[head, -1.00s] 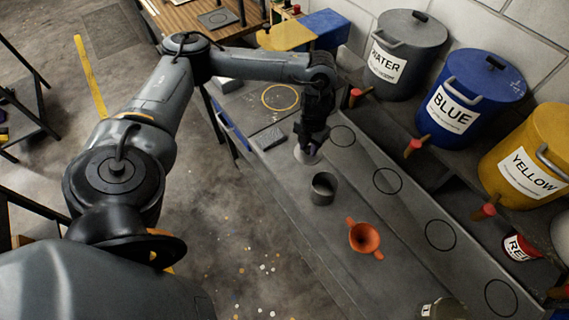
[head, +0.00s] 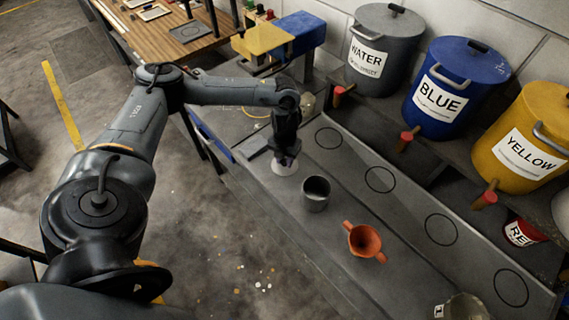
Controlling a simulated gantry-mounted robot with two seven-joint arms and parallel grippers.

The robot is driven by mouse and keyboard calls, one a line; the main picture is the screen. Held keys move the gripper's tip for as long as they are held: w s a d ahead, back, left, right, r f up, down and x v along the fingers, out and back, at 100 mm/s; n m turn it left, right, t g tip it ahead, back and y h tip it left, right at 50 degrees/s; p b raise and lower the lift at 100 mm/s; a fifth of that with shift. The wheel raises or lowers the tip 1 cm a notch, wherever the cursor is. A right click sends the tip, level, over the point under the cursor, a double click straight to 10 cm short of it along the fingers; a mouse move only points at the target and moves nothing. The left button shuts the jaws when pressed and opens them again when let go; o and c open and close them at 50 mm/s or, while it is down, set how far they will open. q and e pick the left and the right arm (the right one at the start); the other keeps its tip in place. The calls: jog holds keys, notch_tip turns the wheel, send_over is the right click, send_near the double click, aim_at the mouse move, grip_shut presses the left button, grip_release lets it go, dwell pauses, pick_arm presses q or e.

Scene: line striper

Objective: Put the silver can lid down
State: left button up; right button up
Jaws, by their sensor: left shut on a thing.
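The silver can lid (head: 285,166) is a pale round disc at the lower end of my left gripper (head: 285,156), in the head view. My left gripper is shut on the lid and points down over the grey bench (head: 262,200). I cannot tell whether the lid touches the bench top. An open grey can (head: 316,194) stands upright just to the right of the lid, apart from it. My right gripper is not in view.
An orange funnel (head: 364,241) stands right of the can. The water barrel (head: 381,50), blue barrel (head: 455,92) and yellow barrel (head: 522,140) with taps line the back. Drawn circles (head: 380,179) mark the bench. Another can (head: 462,307) is at the bottom edge.

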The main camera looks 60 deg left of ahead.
aim_at(285, 161)
pick_arm(q)
jog(key=shift+f, duration=1.6)
jog(key=shift+f, duration=0.15)
jog(key=o, duration=1)
jog(key=shift+o, duration=0.2)
